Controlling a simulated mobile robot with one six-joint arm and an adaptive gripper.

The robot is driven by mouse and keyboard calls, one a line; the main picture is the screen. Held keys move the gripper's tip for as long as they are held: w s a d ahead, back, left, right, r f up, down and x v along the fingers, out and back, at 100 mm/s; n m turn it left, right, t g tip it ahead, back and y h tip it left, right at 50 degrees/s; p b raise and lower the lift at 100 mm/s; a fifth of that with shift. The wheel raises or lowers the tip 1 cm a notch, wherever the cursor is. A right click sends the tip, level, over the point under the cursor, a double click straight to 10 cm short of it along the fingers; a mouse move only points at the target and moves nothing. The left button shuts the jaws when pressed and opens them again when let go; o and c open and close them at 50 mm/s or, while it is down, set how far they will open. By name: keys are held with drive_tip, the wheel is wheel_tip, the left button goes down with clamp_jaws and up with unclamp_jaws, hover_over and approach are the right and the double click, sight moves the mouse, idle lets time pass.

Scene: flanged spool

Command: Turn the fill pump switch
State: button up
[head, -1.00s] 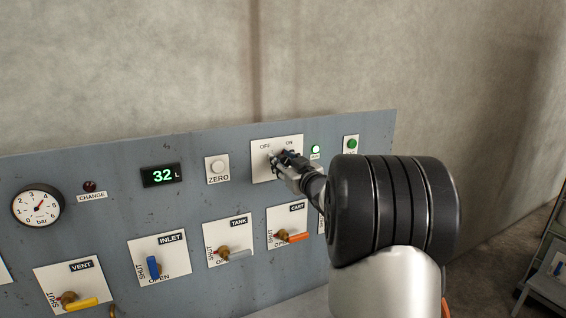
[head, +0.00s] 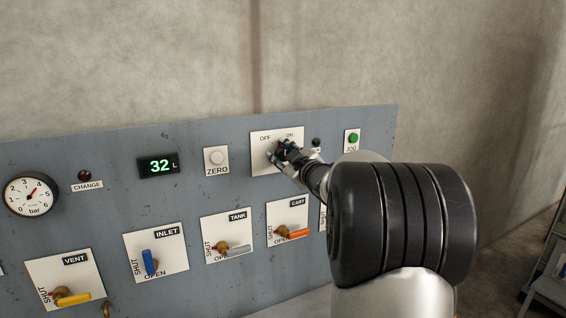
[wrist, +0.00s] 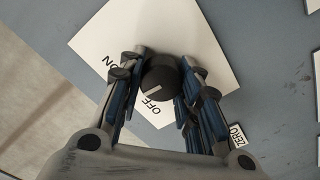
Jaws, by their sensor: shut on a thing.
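The pump switch is a dark round knob (wrist: 162,76) with a pale line on its face, on a white plate (head: 262,164) marked OFF and ON. In the wrist view the plate (wrist: 205,55) looks rotated, and the line points towards the label side, near OFF. My gripper (wrist: 163,84) is shut on the knob, one finger on each side. In the head view my gripper (head: 281,153) covers most of the knob. The small lamp (head: 316,142) right of the plate is dark.
A display (head: 159,166) reads 32 L. A ZERO button (head: 216,157) is left of the switch, and a green JOG button (head: 353,137) is right. Below are the VENT (head: 75,299), INLET (head: 149,262), TANK (head: 238,249) and CART (head: 294,234) handles. A pressure gauge (head: 33,195) is far left.

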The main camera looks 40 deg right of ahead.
drive_tip(key=n+b, duration=0.1)
drive_tip(key=n, duration=0.1)
drive_tip(key=n+b, duration=0.1)
drive_tip(key=shift+f+n, duration=0.2)
drive_tip(key=shift+n, duration=0.2)
drive_tip(key=shift+n+b, duration=1.5)
drive_tip(key=shift+n, duration=0.7)
drive_tip(key=o, duration=1)
drive_tip(key=shift+r, duration=0.1)
drive_tip(key=shift+o, duration=0.2)
drive_tip(key=v, duration=1.2)
